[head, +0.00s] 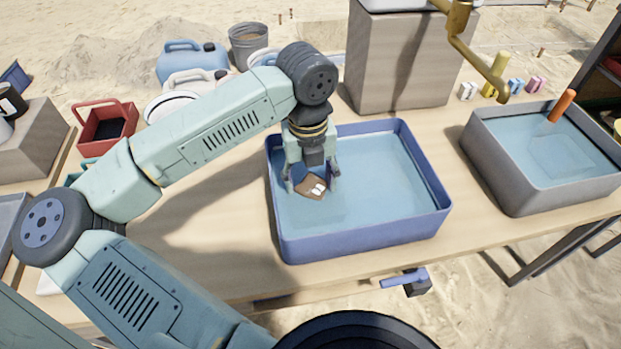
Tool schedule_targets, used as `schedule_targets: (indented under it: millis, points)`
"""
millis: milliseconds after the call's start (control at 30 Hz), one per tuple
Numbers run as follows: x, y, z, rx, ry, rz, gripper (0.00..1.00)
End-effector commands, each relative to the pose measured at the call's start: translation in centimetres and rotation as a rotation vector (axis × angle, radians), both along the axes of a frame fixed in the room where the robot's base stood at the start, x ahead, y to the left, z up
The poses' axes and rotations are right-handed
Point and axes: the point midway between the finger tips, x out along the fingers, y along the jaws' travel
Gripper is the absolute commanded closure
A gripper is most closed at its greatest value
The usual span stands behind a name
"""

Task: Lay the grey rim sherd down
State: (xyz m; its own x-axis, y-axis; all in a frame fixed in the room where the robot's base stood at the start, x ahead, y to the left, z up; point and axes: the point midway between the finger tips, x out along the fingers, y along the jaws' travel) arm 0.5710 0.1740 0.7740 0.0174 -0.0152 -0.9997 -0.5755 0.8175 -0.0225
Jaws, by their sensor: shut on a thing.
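My gripper (315,183) reaches down inside the blue basin (365,244) near its left side. Between its fingers is a small brownish-grey sherd (311,194) with pale patches on it, and the gripper is shut on it. The sherd is at or near the surface of the water (385,180); I cannot tell how deep it sits or whether it touches the bottom. The gripper partly hides the sherd's upper edge.
A grey basin (520,195) of water with an orange-handled tool (562,106) stands at the right. A stone-coloured block (400,62) and brass tap (487,70) are behind. A red basket (104,128) and blue jerrycan (192,60) are at the back left. Bare table (190,235) lies left of the blue basin.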

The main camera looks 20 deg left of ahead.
Motion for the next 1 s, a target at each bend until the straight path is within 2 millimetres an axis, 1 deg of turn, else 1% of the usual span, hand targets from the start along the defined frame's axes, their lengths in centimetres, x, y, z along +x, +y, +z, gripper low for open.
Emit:
schedule_targets:
  millis: [33,133,367,533,567,833,1000]
  points:
    - [0.0,-0.1,-0.5,-0.003,0.001,0.0,0.74]
    - [0.0,0.0,-1.1,0.0,-0.001,0.0,0.74]
    - [0.0,0.0,-1.2,0.001,-0.001,0.0,0.74]
    - [0.0,0.0,-1.7,0.001,-0.001,0.0,0.74]
    - [0.0,0.0,-1.5,0.001,-0.001,0.0,0.41]
    - [0.0,0.0,-1.5,0.0,0.0,0.0,0.22]
    - [0.0,0.0,-1.5,0.0,0.0,0.0,0.22]
